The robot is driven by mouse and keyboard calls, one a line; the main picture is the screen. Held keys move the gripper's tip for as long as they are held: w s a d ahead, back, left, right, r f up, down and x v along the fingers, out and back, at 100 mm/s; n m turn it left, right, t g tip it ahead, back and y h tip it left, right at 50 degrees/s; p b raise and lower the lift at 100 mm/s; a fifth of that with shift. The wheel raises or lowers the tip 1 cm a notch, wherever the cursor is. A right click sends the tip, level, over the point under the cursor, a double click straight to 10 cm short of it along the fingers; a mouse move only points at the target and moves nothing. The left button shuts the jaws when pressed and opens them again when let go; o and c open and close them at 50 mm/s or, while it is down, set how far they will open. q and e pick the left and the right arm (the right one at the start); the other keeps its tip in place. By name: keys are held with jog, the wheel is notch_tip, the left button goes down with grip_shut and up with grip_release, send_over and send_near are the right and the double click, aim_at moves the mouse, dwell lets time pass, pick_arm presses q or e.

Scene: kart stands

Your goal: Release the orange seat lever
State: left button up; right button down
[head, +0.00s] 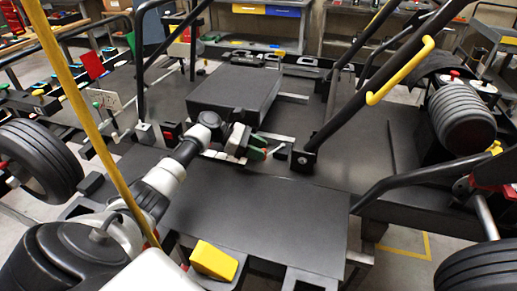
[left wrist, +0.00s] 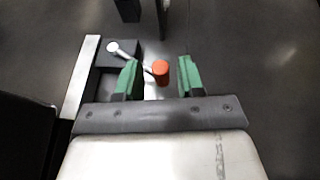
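The seat lever's orange knob (left wrist: 161,73) shows in the left wrist view, between the two green fingers of my left gripper (left wrist: 158,62). The fingers are apart, with a gap on each side of the knob, wider on the right. A thin lever rod runs from the knob up and left to a pale round end (left wrist: 112,47) by a dark block; the left finger hides part of the rod. In the head view my left gripper (head: 258,148) is low over the dark kart deck. The knob is not clear there. My right gripper is not in view.
A flat dark box (head: 236,92) lies behind my left gripper on the kart deck (head: 265,215). A dark slanted bar (head: 350,110) with a yellow hook (head: 400,70) rises to the right. A yellow block (head: 213,261) sits at the front edge. A yellow bar (head: 85,110) crosses the left side.

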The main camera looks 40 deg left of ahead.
pick_arm(q)
jog(key=shift+o, duration=0.2)
jog(key=shift+r, duration=0.15)
jog(key=shift+r, duration=0.25)
jog(key=d+r, duration=1)
jog(key=d, duration=0.1)
jog(key=shift+w+d+r, duration=0.15)
jog(key=shift+w+d, duration=0.2)
